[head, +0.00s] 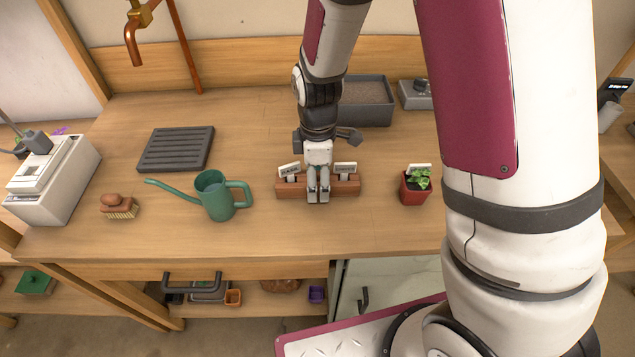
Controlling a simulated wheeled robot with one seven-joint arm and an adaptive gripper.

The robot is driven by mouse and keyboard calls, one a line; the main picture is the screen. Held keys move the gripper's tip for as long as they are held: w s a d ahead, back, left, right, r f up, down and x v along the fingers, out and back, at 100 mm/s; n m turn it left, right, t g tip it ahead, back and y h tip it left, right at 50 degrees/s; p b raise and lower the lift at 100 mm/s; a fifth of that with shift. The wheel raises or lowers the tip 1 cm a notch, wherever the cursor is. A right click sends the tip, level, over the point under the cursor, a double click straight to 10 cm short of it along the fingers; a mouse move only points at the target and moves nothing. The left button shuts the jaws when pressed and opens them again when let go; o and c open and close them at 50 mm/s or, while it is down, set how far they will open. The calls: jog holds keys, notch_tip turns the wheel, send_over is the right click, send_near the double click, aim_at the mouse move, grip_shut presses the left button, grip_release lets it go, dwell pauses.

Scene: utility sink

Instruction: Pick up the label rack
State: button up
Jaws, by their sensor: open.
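The label rack (291,190) is a low reddish-brown wooden block on the bench top, with white labels standing in it at its left and right. My gripper (318,198) points down at the middle of the rack, and its fingers cover that part. The fingers look close together in this view, but they are open. I cannot tell whether they touch the rack or straddle it. The rack appears to rest flat on the bench.
A green watering can (217,195) stands just left of the rack, and a red potted plant (414,187) stands to its right. A grey soil tray (366,103) is behind. A dark slatted mat (176,149) and a brush (121,207) lie left. Bench in front is clear.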

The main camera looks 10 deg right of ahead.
jog(key=shift+f, duration=0.2)
jog(key=c, duration=1.5)
jog(key=shift+r, duration=0.15)
jog(key=shift+r, duration=1.5)
jog(key=shift+s+r, duration=0.15)
jog(key=shift+r, duration=0.05)
jog(key=s+p, duration=0.1)
jog(key=s, duration=0.3)
jog(key=s+d+r, duration=0.1)
jog(key=s, duration=0.3)
jog(key=s+p, duration=0.1)
jog(key=s, duration=0.4)
jog(key=shift+s+d+r+p, duration=0.1)
jog(key=shift+d+r+p, duration=0.15)
jog(key=shift+d+p, duration=0.1)
jog(key=s+p, duration=0.2)
jog(key=p, duration=0.2)
jog(key=shift+s+d, duration=0.1)
jog(key=shift+s, duration=0.1)
